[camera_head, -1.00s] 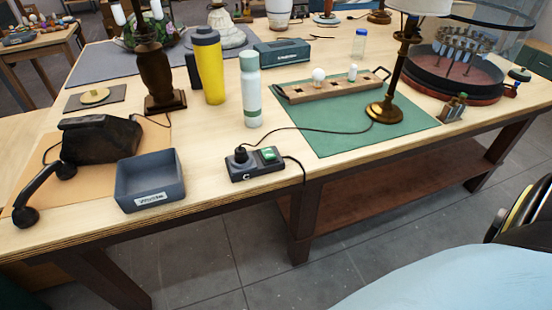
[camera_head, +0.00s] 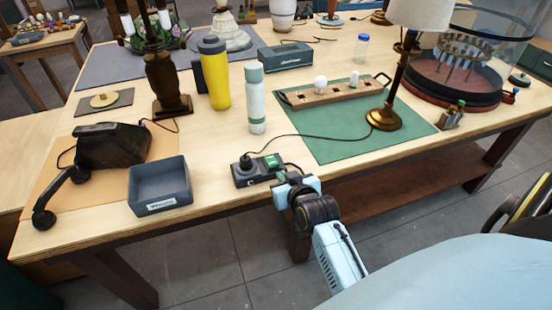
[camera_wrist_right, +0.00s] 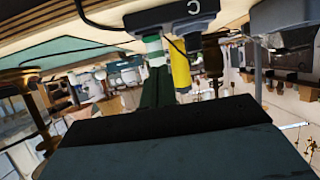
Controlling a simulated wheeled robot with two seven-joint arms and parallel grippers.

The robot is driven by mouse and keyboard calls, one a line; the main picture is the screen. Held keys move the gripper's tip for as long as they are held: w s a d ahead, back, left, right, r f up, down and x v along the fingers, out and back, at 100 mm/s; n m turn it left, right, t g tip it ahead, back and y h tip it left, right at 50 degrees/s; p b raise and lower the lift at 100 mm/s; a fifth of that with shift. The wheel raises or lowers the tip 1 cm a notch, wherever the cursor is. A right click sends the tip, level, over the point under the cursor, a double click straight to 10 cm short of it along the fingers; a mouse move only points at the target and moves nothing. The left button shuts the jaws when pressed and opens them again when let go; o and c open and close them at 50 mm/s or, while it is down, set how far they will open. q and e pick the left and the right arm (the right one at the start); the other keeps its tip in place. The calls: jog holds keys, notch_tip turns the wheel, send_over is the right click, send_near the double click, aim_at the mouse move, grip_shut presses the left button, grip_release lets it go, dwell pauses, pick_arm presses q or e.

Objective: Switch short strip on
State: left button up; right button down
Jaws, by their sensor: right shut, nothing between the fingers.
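The short strip (camera_head: 244,177) is a small dark power strip marked C near the table's front edge. A black plug (camera_head: 245,161) sits in its left socket. Its green rocker switch (camera_head: 271,161) is at the right end; I cannot tell which way it is set. My right gripper (camera_head: 279,179) comes up from the front and is shut and empty, right beside the strip's right end. I cannot tell whether it touches. In the right wrist view the strip (camera_wrist_right: 165,15) appears upside down at the top. My left gripper is not in view.
A blue-grey tray (camera_head: 160,207) and an old black telephone (camera_head: 115,145) stand to the left. A white bottle (camera_head: 256,110) and a yellow tumbler (camera_head: 217,85) stand behind the strip. A brass lamp (camera_head: 384,119) stands on the green mat (camera_head: 340,150); its cord runs to the plug.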

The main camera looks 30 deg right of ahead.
jog(key=r, duration=0.2)
jog(key=d+r, duration=0.1)
jog(key=shift+d+r+h, duration=0.15)
jog(key=shift+r+h, duration=0.15)
jog(key=shift+r, duration=0.05)
jog(key=shift+w, duration=0.1)
send_over(276, 164)
jog(key=s+a, duration=0.1)
notch_tip(276, 164, down, 4)
jog(key=shift+r+b, duration=0.2)
jog(key=shift+b, duration=0.2)
jog(key=f, duration=0.2)
jog(key=shift+s+f, duration=0.2)
jog(key=shift+f, duration=0.15)
jog(key=shift+s+f, duration=0.1)
jog(key=shift+f, duration=0.6)
